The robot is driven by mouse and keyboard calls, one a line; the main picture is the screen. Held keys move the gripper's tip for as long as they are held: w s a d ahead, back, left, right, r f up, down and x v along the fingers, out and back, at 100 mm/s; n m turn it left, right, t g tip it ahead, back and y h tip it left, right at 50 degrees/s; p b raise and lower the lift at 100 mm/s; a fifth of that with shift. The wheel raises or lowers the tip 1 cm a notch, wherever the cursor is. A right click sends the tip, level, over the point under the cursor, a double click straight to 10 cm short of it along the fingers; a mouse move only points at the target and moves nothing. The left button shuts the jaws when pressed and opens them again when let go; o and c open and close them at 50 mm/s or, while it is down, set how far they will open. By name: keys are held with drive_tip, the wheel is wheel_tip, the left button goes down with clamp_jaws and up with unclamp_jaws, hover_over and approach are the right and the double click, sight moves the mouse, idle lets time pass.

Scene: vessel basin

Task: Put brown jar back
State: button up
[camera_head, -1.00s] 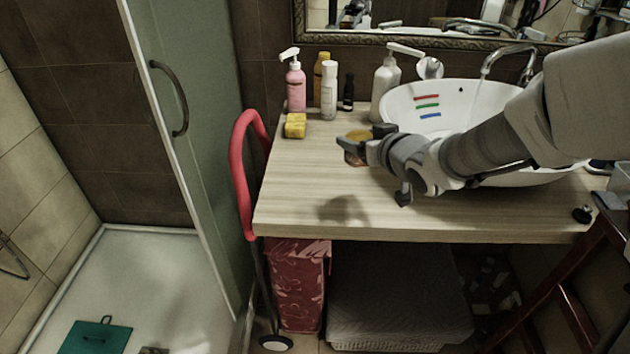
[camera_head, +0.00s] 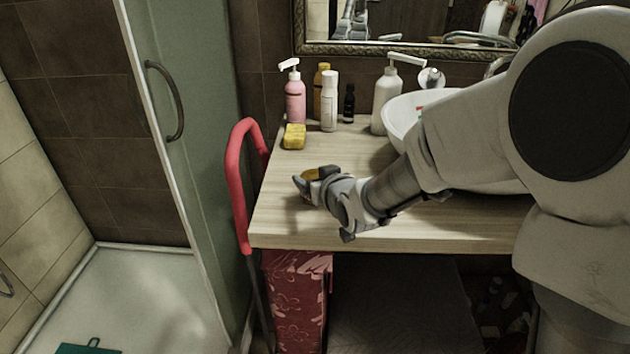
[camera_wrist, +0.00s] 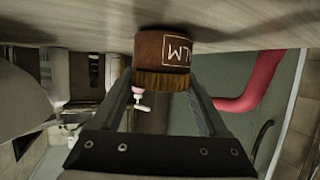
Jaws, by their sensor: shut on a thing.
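The brown jar (camera_wrist: 163,50) has a white-lettered label and a ribbed golden-brown lid. It is between the two fingers of my gripper (camera_wrist: 165,85) in the wrist view, close to the pale wooden surface; I cannot tell whether it touches it. In the head view my gripper (camera_head: 309,183) is over the left front part of the wooden countertop (camera_head: 287,222). Only a bit of the jar's yellowish lid (camera_head: 312,174) shows there, as the fingers hide most of it. My gripper is shut on the jar.
A yellow sponge (camera_head: 294,137), pink pump bottle (camera_head: 295,98), white bottle (camera_head: 329,102), dark small bottle (camera_head: 348,104) and white pump bottle (camera_head: 386,97) stand along the back. A white basin (camera_head: 401,110) is at right. A red handle (camera_head: 234,180) rises by the left edge.

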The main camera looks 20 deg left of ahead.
drive_tip(key=shift+f, duration=0.1)
drive_tip(key=o, duration=1.4)
